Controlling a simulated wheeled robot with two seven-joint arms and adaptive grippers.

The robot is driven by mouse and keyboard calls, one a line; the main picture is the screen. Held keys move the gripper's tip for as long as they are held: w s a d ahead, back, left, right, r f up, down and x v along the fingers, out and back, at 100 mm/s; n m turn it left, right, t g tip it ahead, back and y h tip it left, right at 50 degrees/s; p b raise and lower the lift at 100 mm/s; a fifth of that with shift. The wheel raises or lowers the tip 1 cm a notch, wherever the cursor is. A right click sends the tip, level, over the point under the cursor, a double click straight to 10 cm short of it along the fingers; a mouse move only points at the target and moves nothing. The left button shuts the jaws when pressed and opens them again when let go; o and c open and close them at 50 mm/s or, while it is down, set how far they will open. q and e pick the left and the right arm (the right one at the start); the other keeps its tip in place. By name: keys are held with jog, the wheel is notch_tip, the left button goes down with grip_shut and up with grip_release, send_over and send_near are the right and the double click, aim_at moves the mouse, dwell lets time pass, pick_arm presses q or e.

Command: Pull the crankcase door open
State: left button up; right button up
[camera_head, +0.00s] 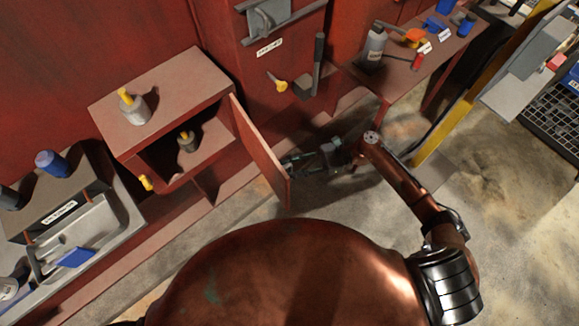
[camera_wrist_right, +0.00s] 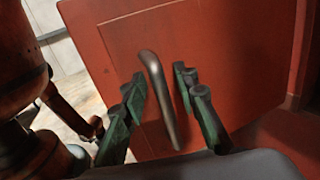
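The crankcase door (camera_head: 260,150) is a red panel hinged at the right edge of a red box (camera_head: 170,88). It stands swung outward, and the box's dark inside shows. My right gripper (camera_head: 316,160) is on the door's outer side, partly hidden by the door in the head view. In the right wrist view the door (camera_wrist_right: 235,45) carries a grey bar handle (camera_wrist_right: 161,100). My right gripper (camera_wrist_right: 163,88) is open, with one dark green finger on each side of the handle and visible gaps. My left gripper is not in view.
A yellow-capped bottle (camera_head: 134,108) stands on the box and a grey one (camera_head: 186,141) inside it. A grey sink (camera_head: 95,240) is at the left. A bench with bottles and tools (camera_head: 350,68) is at the upper right.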

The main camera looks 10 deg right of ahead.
jog(key=d, duration=1.2)
jog(key=shift+w, duration=0.15)
